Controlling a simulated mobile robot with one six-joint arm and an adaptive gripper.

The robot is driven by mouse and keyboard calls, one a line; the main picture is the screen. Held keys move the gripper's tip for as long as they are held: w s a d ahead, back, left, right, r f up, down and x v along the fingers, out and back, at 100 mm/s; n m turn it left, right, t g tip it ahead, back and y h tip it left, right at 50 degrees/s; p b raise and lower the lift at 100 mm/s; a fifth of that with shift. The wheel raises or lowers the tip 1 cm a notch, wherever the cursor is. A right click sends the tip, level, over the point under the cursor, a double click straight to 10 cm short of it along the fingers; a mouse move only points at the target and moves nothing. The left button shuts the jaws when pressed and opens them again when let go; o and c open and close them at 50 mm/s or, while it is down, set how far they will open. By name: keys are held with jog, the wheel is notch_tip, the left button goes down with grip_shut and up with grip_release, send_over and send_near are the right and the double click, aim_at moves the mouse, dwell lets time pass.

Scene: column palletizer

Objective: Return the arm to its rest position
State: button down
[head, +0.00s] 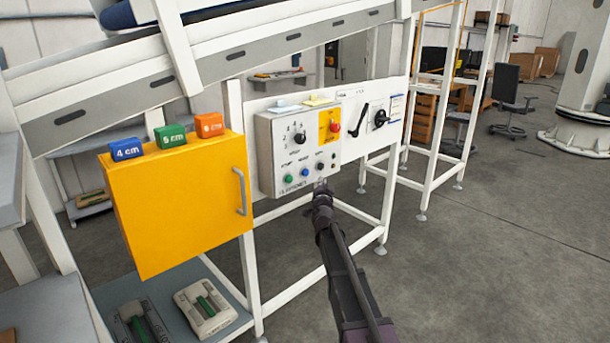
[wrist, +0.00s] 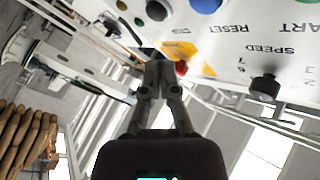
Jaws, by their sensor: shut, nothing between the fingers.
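My gripper (head: 321,188) reaches forward from the lower right in the head view. Its tip is just in front of the lower edge of the grey control box (head: 267,157). In the wrist view my gripper (wrist: 158,70) has its fingers together with nothing between them. The control panel face (wrist: 225,60) fills the upper right there, with RESET and SPEED lettering, a black knob (wrist: 264,87) and a red knob (wrist: 181,67). I cannot tell whether the fingertips touch the panel.
A yellow cabinet (head: 180,205) with blue, green and orange blocks on top stands left of the box. White frame posts (head: 387,210) and a sloped conveyor rail (head: 200,65) surround the panel. Open grey floor (head: 490,250) lies to the right.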

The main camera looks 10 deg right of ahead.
jog(key=s+a+f+n+g+y, duration=0.3)
jog(key=s+a+f+n+g, duration=0.15)
jog(key=s+f, duration=0.35)
jog(key=s+a+f+n+g+y, duration=0.3)
jog(key=s+f+n+g+y, duration=0.15)
jog(key=s, duration=0.45)
jog(key=s+d+f+g+h, duration=0.1)
jog(key=s+f+g, duration=0.25)
jog(key=s, duration=0.45)
jog(key=s+d+f+g+h, duration=0.2)
jog(key=s+f+g, duration=0.15)
jog(key=s, duration=0.35)
jog(key=s+d+f+g+h, duration=0.2)
jog(key=s+d+g, duration=0.15)
jog(key=s, duration=0.85)
notch_tip(320, 180, up, 16)
jog(key=p, duration=1.6)
jog(key=shift+w+a, duration=0.25)
jog(key=shift+a, duration=0.05)
